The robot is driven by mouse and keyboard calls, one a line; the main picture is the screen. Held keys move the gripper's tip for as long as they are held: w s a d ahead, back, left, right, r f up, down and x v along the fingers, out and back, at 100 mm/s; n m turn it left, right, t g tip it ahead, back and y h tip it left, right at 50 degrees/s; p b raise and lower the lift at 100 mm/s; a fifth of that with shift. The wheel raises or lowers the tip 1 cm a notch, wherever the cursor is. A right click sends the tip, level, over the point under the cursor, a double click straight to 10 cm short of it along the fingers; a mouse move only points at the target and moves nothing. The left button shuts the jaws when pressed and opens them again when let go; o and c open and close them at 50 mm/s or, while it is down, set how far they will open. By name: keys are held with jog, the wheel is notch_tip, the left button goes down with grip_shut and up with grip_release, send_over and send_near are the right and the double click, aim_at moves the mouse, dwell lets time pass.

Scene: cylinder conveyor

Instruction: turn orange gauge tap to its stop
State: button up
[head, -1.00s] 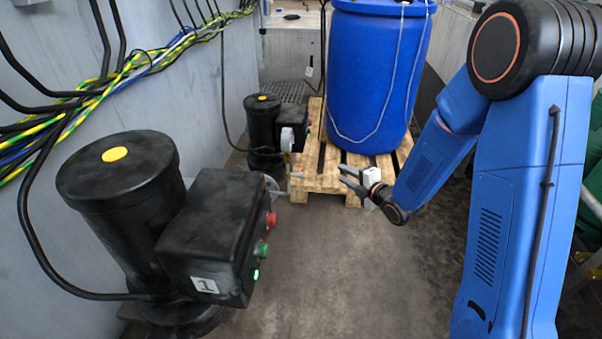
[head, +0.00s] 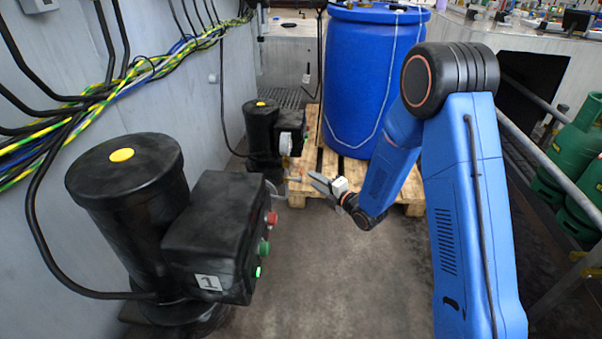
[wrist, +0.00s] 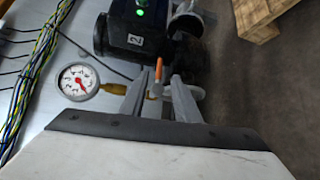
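The orange gauge tap (wrist: 159,68) shows in the wrist view as a small upright orange handle near a brass fitting (wrist: 115,89). A round white gauge (wrist: 78,82) with a red needle is at the fitting's left end. My gripper (wrist: 162,80) is open, its two grey fingers spread to either side of the handle's line. The handle appears between or just beyond the fingertips; contact cannot be told. In the head view my gripper (head: 313,179) is low, right of the far black motor (head: 262,135).
A near black motor unit (head: 130,195) marked 1 stands at left. A blue barrel (head: 365,80) stands on a wooden pallet (head: 410,208) behind my gripper. Cables (head: 110,85) run along the left wall. Green gas bottles (head: 580,150) and a railing are at right. The middle floor is clear.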

aim_at(301, 170)
jog(key=x, duration=0.9)
jog(key=shift+w+a, duration=0.1)
jog(key=shift+w, duration=0.05)
jog(key=shift+c, duration=0.6)
grip_shut()
